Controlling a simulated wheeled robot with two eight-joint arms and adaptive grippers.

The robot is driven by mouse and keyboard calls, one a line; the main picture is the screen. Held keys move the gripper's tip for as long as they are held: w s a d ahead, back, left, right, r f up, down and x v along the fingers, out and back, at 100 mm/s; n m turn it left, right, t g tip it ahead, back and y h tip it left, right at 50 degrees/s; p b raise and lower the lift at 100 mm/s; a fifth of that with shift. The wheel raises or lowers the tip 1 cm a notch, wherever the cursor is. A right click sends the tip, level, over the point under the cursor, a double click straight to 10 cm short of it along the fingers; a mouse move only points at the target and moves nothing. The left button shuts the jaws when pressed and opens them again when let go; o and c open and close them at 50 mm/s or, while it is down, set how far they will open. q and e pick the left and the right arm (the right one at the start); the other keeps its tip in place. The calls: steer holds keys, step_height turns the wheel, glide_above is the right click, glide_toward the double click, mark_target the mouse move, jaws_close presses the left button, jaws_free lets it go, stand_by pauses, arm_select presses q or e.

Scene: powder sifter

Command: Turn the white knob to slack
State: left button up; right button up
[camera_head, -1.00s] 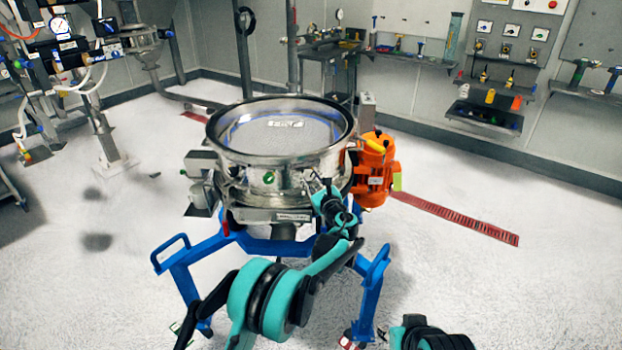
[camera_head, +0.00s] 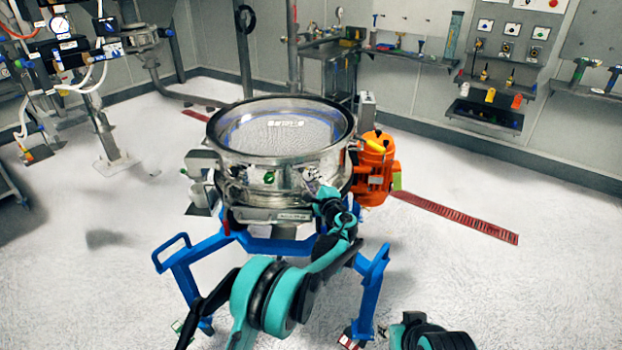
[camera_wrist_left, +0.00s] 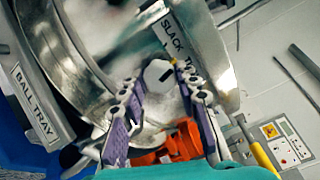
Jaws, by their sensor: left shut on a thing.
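The white knob (camera_wrist_left: 158,76) shows in the left wrist view as a pale faceted piece with a dark mark near its upper right. My left gripper (camera_wrist_left: 156,98) has a purple-padded finger on each side of it and is shut on it. A label reading SLACK (camera_wrist_left: 172,36) is above the knob, and a second label, partly hidden by a finger, lies to its right. In the head view my left gripper (camera_head: 318,187) is at the front right of the steel sifter (camera_head: 245,152), and the knob cannot be made out there. My right gripper is out of view.
The sifter stands on a blue frame (camera_head: 178,258). An orange motor (camera_head: 374,172) is close to the right of my left gripper. A BALL TRAY label (camera_wrist_left: 36,105) is at the left in the wrist view.

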arm_select(q)
steer(key=n, duration=0.5)
steer(key=shift+f+n, duration=0.1)
steer(key=shift+n, duration=0.3)
stand_by(0.4)
steer(key=o, duration=1.2)
steer(key=shift+c, duration=0.2)
steer(key=v, duration=1.2)
